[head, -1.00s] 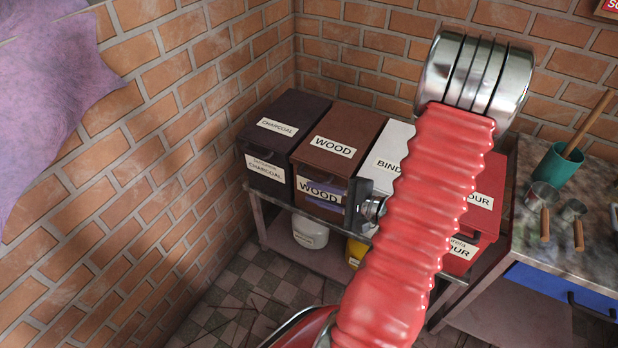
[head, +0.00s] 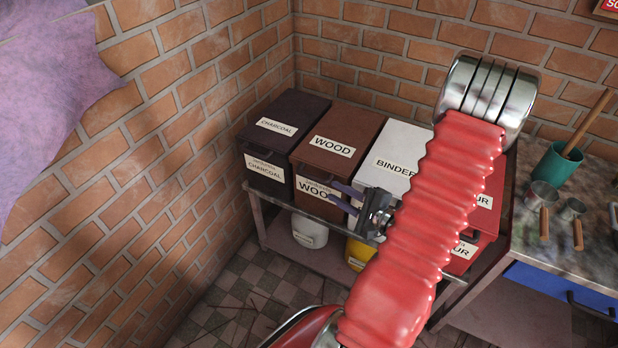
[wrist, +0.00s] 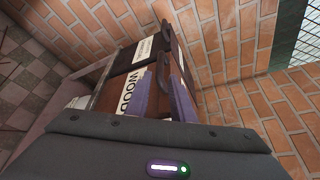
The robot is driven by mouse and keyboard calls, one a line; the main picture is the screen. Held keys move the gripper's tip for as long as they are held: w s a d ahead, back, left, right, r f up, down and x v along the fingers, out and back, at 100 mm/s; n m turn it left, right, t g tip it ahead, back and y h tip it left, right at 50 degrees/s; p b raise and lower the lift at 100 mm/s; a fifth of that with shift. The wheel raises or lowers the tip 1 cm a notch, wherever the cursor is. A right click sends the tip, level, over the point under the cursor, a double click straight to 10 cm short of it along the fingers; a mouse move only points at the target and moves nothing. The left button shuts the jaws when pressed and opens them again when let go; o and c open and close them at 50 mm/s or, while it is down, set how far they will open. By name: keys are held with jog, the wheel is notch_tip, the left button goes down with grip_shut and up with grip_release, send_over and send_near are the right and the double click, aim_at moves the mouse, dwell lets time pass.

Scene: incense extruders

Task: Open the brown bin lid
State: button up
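The brown bin lid (head: 345,122), labelled WOOD, lies shut on the brown bin (head: 306,168). My gripper (head: 342,197) is in front of the right side of that bin, near the white bin. I cannot tell whether either finger touches the bin.
A black charcoal bin (head: 270,148) stands left of the brown one. A white binder bin (head: 402,140) and a red bin (head: 489,190) stand to the right, partly behind my arm. Brick walls close off the left and back. A worktable (head: 590,225) stands at right.

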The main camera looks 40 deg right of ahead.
aim_at(315, 180)
jog(key=x, duration=1.2)
jog(key=shift+w+f, duration=0.1)
jog(key=shift+w, duration=0.15)
jog(key=shift+c, duration=0.5)
grip_shut()
